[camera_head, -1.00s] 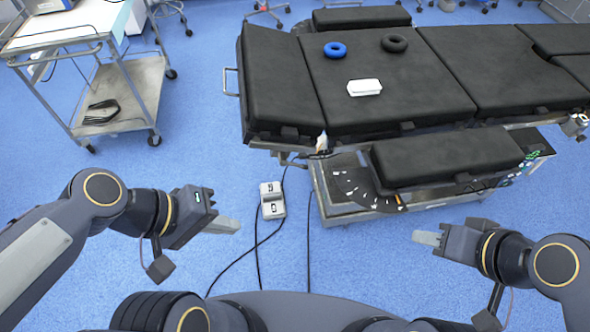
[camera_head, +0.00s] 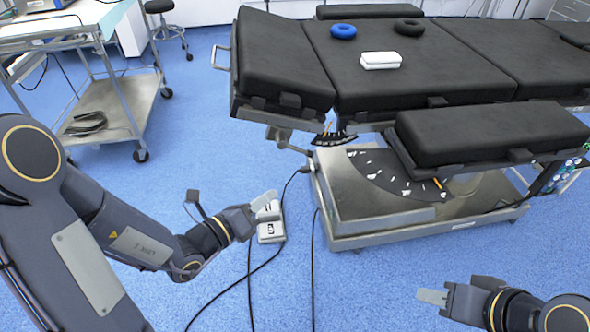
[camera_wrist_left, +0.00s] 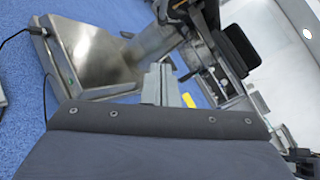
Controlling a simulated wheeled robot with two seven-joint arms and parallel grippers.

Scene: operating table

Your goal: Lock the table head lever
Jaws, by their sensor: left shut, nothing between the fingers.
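The operating table (camera_head: 430,75) has a black head section (camera_head: 280,55) at its left end, tilted relative to the middle section. Under their joint hangs a dark angle scale (camera_head: 333,138) with an orange pointer. A grey metal lever-like part (camera_head: 287,143) sticks out below the head section; I cannot tell its lock position. My left gripper (camera_head: 265,207) is shut and empty, in front of and below that part, apart from it. Its fingers also show in the left wrist view (camera_wrist_left: 160,85), pointing toward the table's underside. My right gripper (camera_head: 435,298) is low at front right, touching nothing.
The metal table base (camera_head: 335,195) stands right of my left gripper. A foot pedal (camera_head: 270,232) and cables lie on the floor near that gripper. A trolley (camera_head: 110,105) stands at left. Blue floor is clear between the trolley and table.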

